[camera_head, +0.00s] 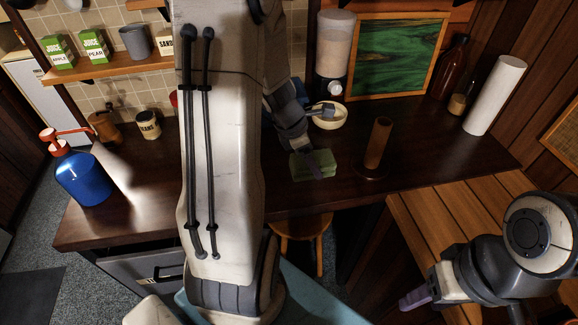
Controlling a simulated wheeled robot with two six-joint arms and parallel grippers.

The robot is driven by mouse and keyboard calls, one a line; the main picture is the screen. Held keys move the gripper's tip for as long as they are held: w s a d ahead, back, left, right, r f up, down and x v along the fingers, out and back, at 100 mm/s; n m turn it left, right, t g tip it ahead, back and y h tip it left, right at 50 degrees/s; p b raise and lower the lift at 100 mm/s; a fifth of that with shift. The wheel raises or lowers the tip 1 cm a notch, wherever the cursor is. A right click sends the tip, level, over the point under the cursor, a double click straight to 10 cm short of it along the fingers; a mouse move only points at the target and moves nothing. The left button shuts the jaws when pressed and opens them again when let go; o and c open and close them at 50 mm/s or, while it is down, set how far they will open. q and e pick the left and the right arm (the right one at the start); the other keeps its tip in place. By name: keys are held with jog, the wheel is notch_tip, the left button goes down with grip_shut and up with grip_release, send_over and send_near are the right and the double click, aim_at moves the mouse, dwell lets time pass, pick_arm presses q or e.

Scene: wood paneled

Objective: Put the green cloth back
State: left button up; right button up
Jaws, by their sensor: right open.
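A folded green cloth (318,163) lies on the dark wood counter in the middle, below the bowl. My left arm crosses the middle of the view, and my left gripper (314,168) is at the cloth, with a finger in front of its near side. I cannot tell whether it is touching the cloth, or whether it is open or shut. My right gripper (416,297) is low at the right, open and empty, far from the cloth. My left arm hides part of the counter.
A brown cylinder on a round base (377,143) stands right of the cloth. A cream bowl (328,120) sits behind it, beneath a dispenser (334,48). A white roll (495,95) stands far right, a blue bottle (84,178) far left. The counter (425,140) is clear right of the cylinder.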

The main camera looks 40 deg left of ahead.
pick_arm(q)
jog(key=p, duration=0.2)
send_over(285, 174)
notch_tip(285, 174, down, 6)
jog(key=shift+f, duration=0.2)
notch_tip(285, 174, down, 4)
jog(key=shift+f, duration=0.15)
jog(key=shift+f+b, duration=0.2)
jog(key=shift+b, duration=0.2)
jog(key=o, duration=1.2)
jog(key=shift+r, duration=0.1)
jog(key=shift+c, duration=0.2)
